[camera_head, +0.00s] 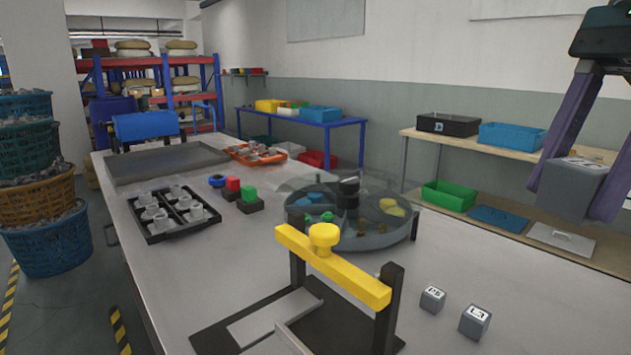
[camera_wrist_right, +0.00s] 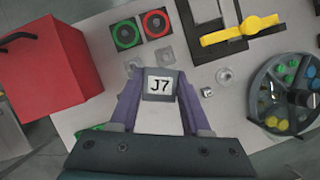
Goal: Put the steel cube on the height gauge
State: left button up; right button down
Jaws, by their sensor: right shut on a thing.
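A grey steel cube (camera_head: 570,190) is held between the purple fingers of my right gripper (camera_head: 578,165), high at the right of the head view and clear of the bench. In the right wrist view the cube (camera_wrist_right: 160,108) shows a white label reading J7 between the fingers. The likely height gauge (camera_head: 333,263) is a yellow bar with a round knob on black posts over a dark base, at the front middle of the bench. Its yellow part (camera_wrist_right: 240,30) shows at the top of the wrist view. The held cube is apart from it. My left gripper is out of view.
Two labelled grey cubes, one (camera_head: 433,299) and another (camera_head: 474,322), stand right of the gauge. A round divided tray (camera_head: 355,240) is behind it. A black tray with white parts (camera_head: 155,236) is at left. A red box (camera_wrist_right: 75,55) shows in the wrist view.

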jog(key=s+a+r+n+g+h+p, duration=0.35)
jog(key=s+r+n+p, duration=0.2)
jog(key=n, duration=0.95)
jog(key=s+r+p, duration=0.2)
jog(key=r+p, duration=1.5)
jog(key=p, duration=0.1)
jog(key=s+r+p, duration=0.3)
jog(key=r+p, duration=1.5)
jog(key=p, duration=0.1)
jog(key=shift+s+d+r+h, duration=0.2)
jog(key=shift+d+h, duration=0.25)
